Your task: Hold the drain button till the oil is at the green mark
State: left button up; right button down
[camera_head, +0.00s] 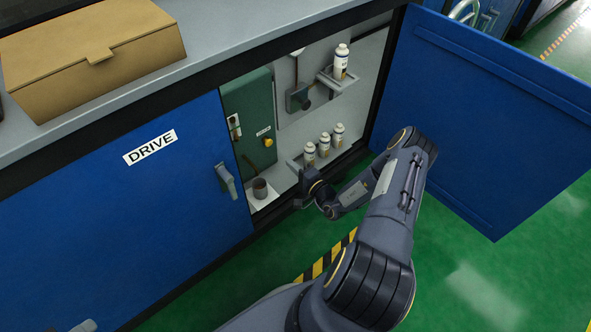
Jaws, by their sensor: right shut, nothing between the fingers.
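A green panel (247,115) stands inside the open cabinet. A yellow button (268,142) sits on its right part, next to a small label. A narrow sight gauge (234,127) is on its left part; the oil level and any green mark are too small to make out. A dark cup (260,188) stands on a white sheet below the panel. My right gripper (303,190) is at the cabinet opening, right of the cup and below and right of the button, apart from both. It is shut and empty. My left gripper is not in view.
White bottles (324,144) stand on a low shelf behind my right gripper, and one bottle (341,62) stands higher up. An open blue door (490,110) is on the right. A closed door marked DRIVE (150,200) is on the left. A cardboard box (95,60) lies on the counter.

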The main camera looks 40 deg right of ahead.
aim_at(269, 144)
jog(key=w+b, duration=0.1)
jog(key=w, duration=0.2)
jog(key=w+b, duration=0.1)
jog(key=w, duration=0.2)
jog(key=w+b, duration=0.1)
jog(key=w, duration=0.2)
jog(key=shift+a, duration=0.35)
jog(key=shift+w, duration=0.35)
jog(key=shift+r, duration=0.1)
